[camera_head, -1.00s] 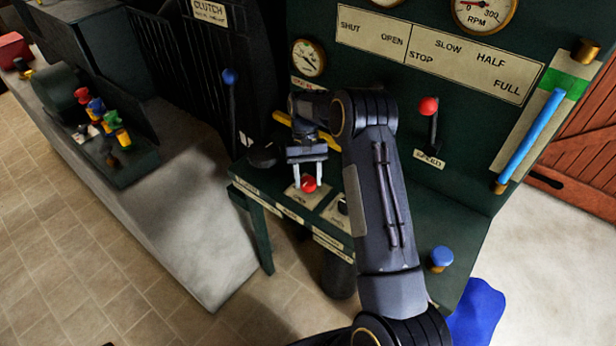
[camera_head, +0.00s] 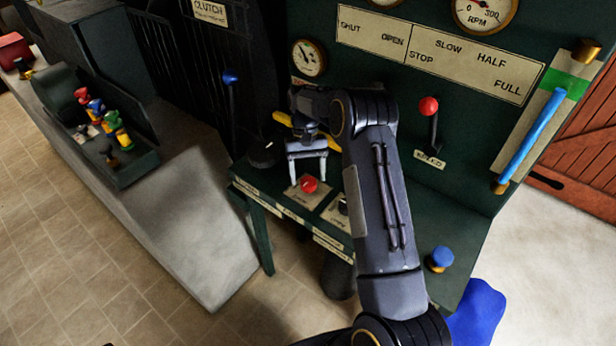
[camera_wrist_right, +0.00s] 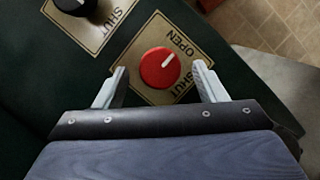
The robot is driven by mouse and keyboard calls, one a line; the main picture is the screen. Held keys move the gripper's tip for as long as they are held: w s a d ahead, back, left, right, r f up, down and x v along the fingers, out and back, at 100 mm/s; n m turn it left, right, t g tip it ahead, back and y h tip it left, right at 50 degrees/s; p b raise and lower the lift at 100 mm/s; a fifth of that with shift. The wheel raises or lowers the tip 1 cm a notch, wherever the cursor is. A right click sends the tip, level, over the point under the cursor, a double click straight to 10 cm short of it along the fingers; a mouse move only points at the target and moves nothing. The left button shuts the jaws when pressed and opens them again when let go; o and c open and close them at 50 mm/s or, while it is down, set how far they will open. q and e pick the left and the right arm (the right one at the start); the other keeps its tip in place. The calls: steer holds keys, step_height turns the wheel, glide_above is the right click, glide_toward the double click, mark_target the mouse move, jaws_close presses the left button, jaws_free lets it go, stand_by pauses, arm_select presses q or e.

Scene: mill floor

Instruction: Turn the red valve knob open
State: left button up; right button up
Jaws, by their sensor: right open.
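The red valve knob (camera_head: 309,184) sits on a small label plate on the green console shelf, and it also shows in the right wrist view (camera_wrist_right: 160,67). Its plate reads OPEN and SHUT, and the white pointer line on the knob slants toward the word OPEN. My right gripper (camera_head: 307,178) is open above the knob, fingers pointing down. In the right wrist view the two fingers (camera_wrist_right: 158,82) stand apart on either side of the knob's near edge, not touching it. My left gripper is not in view.
A black knob (camera_wrist_right: 76,4) on its own plate sits beside the red one. A blue knob (camera_head: 441,258) is at the shelf's right. The red-topped speed lever (camera_head: 429,108) and a yellow handle behind my wrist stand near my arm.

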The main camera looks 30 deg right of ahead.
steer(key=a+v, duration=0.1)
steer(key=v, duration=0.5)
steer(key=shift+d+r, duration=0.25)
steer(key=shift+d, duration=0.3)
steer(key=shift+w, duration=0.1)
